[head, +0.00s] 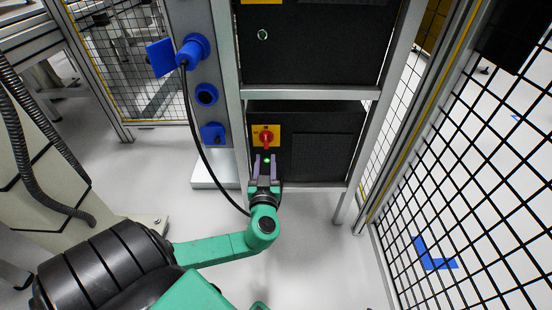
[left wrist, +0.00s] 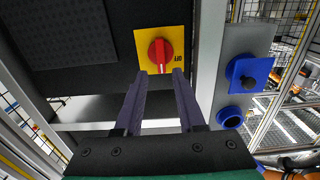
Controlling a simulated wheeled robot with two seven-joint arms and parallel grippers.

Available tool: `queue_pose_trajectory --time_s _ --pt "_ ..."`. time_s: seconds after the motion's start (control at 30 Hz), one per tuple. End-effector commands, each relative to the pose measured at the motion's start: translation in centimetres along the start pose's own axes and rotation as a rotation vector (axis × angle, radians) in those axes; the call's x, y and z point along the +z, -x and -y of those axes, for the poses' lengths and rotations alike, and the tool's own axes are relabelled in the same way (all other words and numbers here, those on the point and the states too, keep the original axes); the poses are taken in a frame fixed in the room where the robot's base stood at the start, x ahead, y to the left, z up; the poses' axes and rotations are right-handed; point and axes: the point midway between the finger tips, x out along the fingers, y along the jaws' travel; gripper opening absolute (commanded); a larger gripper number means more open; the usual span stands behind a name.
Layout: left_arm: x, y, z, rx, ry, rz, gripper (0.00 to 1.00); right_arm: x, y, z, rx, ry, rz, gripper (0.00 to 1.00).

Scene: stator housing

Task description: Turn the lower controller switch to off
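The lower controller is a black box (head: 320,150) on the lower level of a grey metal frame. Its switch is a red knob (head: 266,138) on a yellow plate (head: 257,131) at the box's upper left front. In the left wrist view the red knob (left wrist: 160,52) has a white mark on the side facing my fingers; the small lettering on the plate is hard to read. My left gripper (head: 264,159) is open and empty, its two purple fingers just below the knob in the head view. In the left wrist view the fingertips (left wrist: 162,76) point at the knob, apparently short of it. My right gripper is out of view.
An upper black box (head: 320,45) stands above. A grey post (head: 205,60) on the left carries blue sockets (head: 207,94), one with a plugged black cable (head: 193,120) hanging down near my gripper. Wire mesh fencing (head: 470,180) stands to the right.

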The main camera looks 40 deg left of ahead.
Motion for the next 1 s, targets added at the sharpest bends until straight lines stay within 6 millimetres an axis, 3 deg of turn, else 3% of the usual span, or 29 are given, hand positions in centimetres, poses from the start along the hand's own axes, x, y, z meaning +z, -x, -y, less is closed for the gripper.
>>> queue_pose_trajectory --time_s 0.83,1.0 --pt "0.1 -6.9 0.0 0.0 -0.004 0.003 0.39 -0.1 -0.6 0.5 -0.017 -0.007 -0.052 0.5" --pt "0.3 -6.9 0.0 0.0 -0.002 0.005 0.39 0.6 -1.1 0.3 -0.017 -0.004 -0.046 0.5"
